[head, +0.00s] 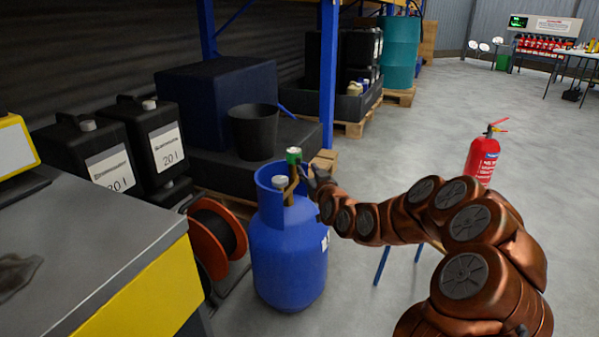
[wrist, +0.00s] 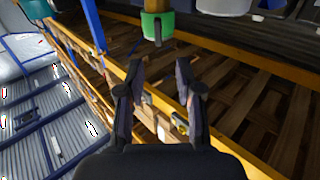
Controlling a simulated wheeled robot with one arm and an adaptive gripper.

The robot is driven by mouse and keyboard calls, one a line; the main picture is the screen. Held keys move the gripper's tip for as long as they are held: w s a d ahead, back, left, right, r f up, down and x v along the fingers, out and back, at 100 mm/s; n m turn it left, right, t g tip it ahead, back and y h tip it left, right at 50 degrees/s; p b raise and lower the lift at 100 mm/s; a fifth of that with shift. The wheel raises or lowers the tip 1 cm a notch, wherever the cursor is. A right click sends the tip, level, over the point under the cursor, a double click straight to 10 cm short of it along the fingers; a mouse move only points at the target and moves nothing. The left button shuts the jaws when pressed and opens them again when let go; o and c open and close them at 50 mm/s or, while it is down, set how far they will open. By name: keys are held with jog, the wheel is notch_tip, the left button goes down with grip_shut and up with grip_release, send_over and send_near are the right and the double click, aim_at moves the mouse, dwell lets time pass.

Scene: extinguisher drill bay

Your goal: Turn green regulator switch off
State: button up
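The green regulator switch (head: 293,155) sits on top of the blue gas cylinder (head: 288,255), inside its collar. In the wrist view the green switch (wrist: 150,27) is at the top centre, with a dark lever-like part on its front. My gripper (wrist: 158,72) is open and empty. Its two dark fingers stand apart below the switch in that view, and a gap shows between fingertips and switch. In the head view my gripper (head: 304,172) is just right of the switch, close to it. Whether they touch is hard to tell there.
A grey-topped bench (head: 85,245) with a yellow side stands at the left. An orange cable reel (head: 212,240) is beside the cylinder. Black canisters (head: 160,135) and a dark bucket (head: 254,132) are behind. A red extinguisher (head: 482,160) stands right. Open floor lies at the right.

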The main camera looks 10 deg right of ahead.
aim_at(299, 160)
jog(key=shift+w+a+f+b, duration=0.15)
jog(key=shift+w+b, duration=0.3)
jog(key=shift+w, duration=0.75)
jog(key=shift+w+a+f+b, duration=0.15)
jog(key=shift+w+b, duration=0.25)
jog(key=shift+w, duration=0.8)
jog(key=shift+w+a+r+b, duration=0.15)
jog(key=shift+w+b, duration=0.1)
jog(key=shift+w, duration=0.5)
jog(key=shift+w+r+b, duration=0.1)
jog(key=shift+w+b, duration=0.15)
jog(key=shift+w, duration=0.45)
grip_shut()
jog(key=shift+a, duration=0.1)
